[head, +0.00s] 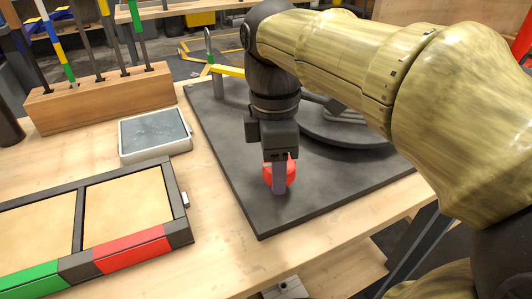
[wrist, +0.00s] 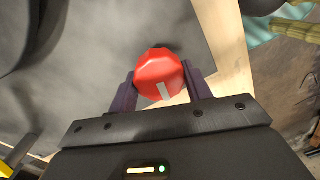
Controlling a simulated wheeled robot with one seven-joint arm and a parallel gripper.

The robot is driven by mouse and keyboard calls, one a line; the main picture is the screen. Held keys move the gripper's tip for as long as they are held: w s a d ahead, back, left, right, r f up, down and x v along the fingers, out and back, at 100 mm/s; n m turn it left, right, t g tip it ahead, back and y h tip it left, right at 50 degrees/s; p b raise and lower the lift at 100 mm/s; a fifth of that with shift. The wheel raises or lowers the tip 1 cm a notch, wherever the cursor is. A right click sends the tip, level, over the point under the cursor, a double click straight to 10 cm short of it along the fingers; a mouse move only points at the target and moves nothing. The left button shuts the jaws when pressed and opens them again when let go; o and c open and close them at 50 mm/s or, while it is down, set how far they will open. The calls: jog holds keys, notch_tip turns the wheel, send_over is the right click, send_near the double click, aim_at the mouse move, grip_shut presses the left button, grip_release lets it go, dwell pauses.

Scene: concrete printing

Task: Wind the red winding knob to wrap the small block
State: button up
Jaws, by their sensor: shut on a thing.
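The red winding knob (head: 290,172) stands near the front edge of a dark grey board. My gripper (head: 279,185) points down over it, with its fingers around the knob. In the wrist view the red knob (wrist: 160,74) sits between the two purple fingers of my gripper (wrist: 160,90), which are shut on its sides. A white mark shows on the knob's top. A round dark turntable (head: 345,125) lies on the board behind my arm, partly hidden. I cannot make out the small block; my arm covers much of that area.
The dark board (head: 235,150) lies on a wooden table (head: 215,235). To the left are a grey-topped scale-like box (head: 155,135), a framed tray with green and red strips (head: 78,200), and a wooden tool rack (head: 100,97). A yellow arm (head: 228,71) stands at the board's far corner.

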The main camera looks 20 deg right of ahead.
jog(key=shift+s+r+t, duration=0.4)
jog(key=shift+s+r, duration=0.05)
jog(key=shift+r, duration=0.25)
jog(key=shift+s+a+r+n+p, duration=0.1)
jog(key=shift+n+p, duration=0.2)
jog(key=shift+n, duration=0.25)
jog(key=shift+r+n+p, duration=0.1)
jog(key=shift+n+p, duration=0.2)
jog(key=shift+n, duration=0.25)
jog(key=shift+w+f+n, duration=0.1)
jog(key=shift+w+n, duration=0.1)
jog(key=shift+n, duration=0.3)
jog(key=shift+n+p, duration=0.3)
jog(key=shift+n, duration=0.1)
jog(key=shift+f+n, duration=0.15)
jog(key=shift+n, duration=0.25)
jog(key=shift+f, duration=0.25)
